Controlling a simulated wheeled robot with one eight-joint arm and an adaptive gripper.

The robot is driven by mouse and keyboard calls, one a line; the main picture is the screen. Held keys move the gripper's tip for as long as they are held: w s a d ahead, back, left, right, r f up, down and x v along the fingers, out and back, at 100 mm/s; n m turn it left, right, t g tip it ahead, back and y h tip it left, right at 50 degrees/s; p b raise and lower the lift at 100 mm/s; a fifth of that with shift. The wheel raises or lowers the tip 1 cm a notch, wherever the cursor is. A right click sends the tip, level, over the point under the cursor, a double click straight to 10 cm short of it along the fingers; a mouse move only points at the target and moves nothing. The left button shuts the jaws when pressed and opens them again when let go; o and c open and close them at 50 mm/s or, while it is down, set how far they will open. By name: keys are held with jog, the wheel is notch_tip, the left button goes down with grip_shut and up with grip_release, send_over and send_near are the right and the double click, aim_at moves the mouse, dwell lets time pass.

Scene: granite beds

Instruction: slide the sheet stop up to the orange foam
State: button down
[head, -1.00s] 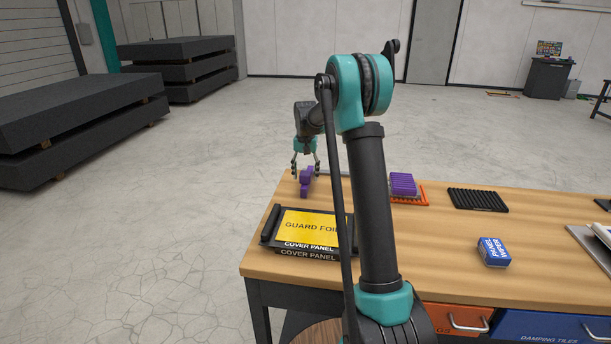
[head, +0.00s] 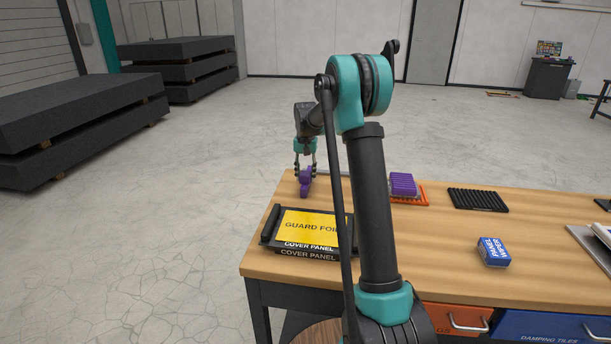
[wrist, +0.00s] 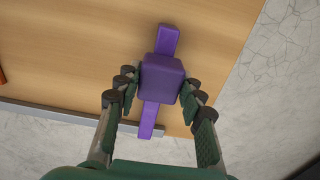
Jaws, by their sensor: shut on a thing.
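The sheet stop appears to be the purple piece (head: 306,187), a block with a narrow bar, near the far left corner of the table. In the wrist view the purple block (wrist: 162,78) stands between my fingers, its bar running out on both sides. My gripper (head: 305,172) points down and is shut on the block. In the wrist view my gripper (wrist: 160,90) has a finger on each side of it. The orange foam (head: 424,201) seems to be the orange ribbed piece to the right, partly under a purple ribbed block (head: 403,184). A bit of orange (wrist: 2,76) shows at the wrist view's left edge.
A grey rail (wrist: 70,115) runs along the table edge under the purple bar. A guard foil panel (head: 312,227) lies at the front left. A black ribbed pad (head: 478,200) and a blue wipes box (head: 494,252) lie to the right. My arm hides part of the table.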

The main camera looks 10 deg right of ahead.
jog(key=s+d, duration=0.2)
jog(key=d, duration=0.6)
jog(key=s+d, duration=0.3)
jog(key=d, duration=0.5)
jog(key=s+d, duration=0.2)
jog(key=d, duration=0.6)
jog(key=shift+s, duration=0.35)
jog(key=c, duration=1)
grip_release()
jog(key=shift+a, duration=0.1)
jog(key=shift+o, duration=0.2)
jog(key=shift+r, duration=0.1)
notch_tip(320, 180, up, 12)
